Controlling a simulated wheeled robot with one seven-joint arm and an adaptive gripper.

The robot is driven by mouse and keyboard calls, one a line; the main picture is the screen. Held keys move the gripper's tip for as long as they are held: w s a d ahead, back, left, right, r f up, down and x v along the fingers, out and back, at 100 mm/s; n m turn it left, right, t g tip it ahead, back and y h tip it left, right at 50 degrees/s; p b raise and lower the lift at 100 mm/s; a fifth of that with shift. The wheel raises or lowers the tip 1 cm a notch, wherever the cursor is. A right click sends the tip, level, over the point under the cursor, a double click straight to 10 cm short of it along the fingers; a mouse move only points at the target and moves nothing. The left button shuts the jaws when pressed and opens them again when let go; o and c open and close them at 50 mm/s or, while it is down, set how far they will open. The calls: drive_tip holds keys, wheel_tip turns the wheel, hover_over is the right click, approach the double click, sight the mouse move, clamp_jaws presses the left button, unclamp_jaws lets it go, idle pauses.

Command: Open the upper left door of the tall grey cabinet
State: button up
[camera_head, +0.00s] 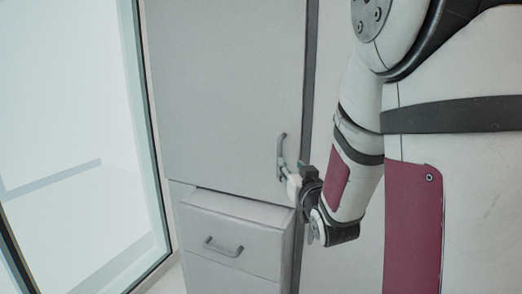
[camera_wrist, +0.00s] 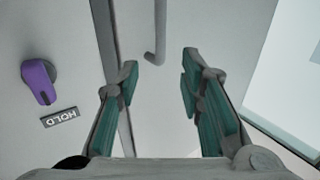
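The grey cabinet's upper door (camera_head: 225,85) fills the upper middle of the head view and looks shut. Its vertical bar handle (camera_head: 281,150) is near the door's lower right edge. My gripper (camera_head: 286,174) is at the handle's lower end in the head view. In the wrist view the two green-padded fingers (camera_wrist: 159,72) are open and apart. The handle's end (camera_wrist: 155,52) shows in the gap between the fingertips, nearer the left one. Neither finger is clearly touching it, and I cannot tell the depth.
A drawer (camera_head: 235,228) with its own handle (camera_head: 223,247) sits below the door and sticks out slightly. A glass panel (camera_head: 75,130) stands at the left.

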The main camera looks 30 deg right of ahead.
sight(280, 152)
drive_tip(key=x, duration=1.3)
drive_tip(key=shift+w+d, duration=0.1)
drive_tip(key=shift+w, duration=0.1)
clamp_jaws()
